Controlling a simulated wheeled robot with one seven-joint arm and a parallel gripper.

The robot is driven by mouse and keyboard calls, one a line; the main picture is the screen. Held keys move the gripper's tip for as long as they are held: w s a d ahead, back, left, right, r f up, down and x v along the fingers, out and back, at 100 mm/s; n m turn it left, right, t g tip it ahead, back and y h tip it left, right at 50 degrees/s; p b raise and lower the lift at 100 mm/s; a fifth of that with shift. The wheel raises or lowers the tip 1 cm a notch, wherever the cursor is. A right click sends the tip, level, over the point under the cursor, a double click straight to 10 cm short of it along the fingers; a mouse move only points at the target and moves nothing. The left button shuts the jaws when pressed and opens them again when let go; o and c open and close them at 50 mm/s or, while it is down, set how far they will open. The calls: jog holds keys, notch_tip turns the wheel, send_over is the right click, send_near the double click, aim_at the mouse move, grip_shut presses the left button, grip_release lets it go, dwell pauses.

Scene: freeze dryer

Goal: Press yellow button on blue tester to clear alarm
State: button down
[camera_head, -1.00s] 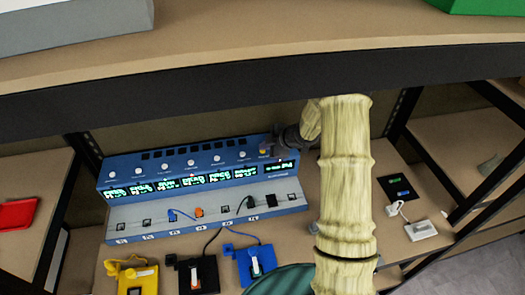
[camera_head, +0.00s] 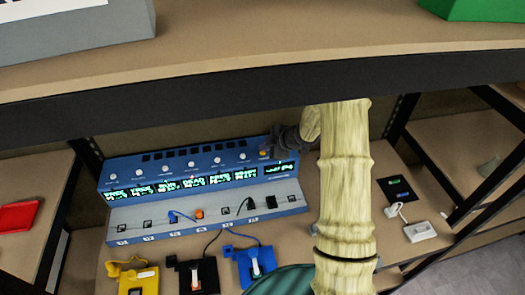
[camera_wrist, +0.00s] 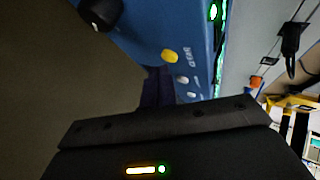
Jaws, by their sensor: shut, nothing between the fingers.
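The blue tester (camera_head: 130,172) stands on the shelf, with a row of white buttons and lit green displays on its sloped face. The yellow button (camera_head: 264,153) is at the right end of that row, partly hidden by my gripper (camera_head: 274,147). In the wrist view the yellow button (camera_wrist: 169,56) shows clearly on the blue face, with paler buttons beside it. My dark gripper body fills the bottom of that view. The gripper is shut and empty, close to the button; I cannot tell whether it touches.
An upper shelf edge (camera_head: 200,83) runs above the tester. Yellow (camera_head: 138,279), black (camera_head: 205,270) and blue (camera_head: 256,267) devices lie in front of it. A white device (camera_head: 420,231) lies to the right. A red item (camera_head: 18,216) is at the left.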

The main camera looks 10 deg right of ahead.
jog(key=shift+r, duration=0.25)
notch_tip(320, 180, up, 6)
jog(key=p, duration=0.6)
jog(key=shift+f, duration=0.15)
dwell(0.6)
notch_tip(320, 180, down, 6)
jog(key=b, duration=0.6)
dwell(0.5)
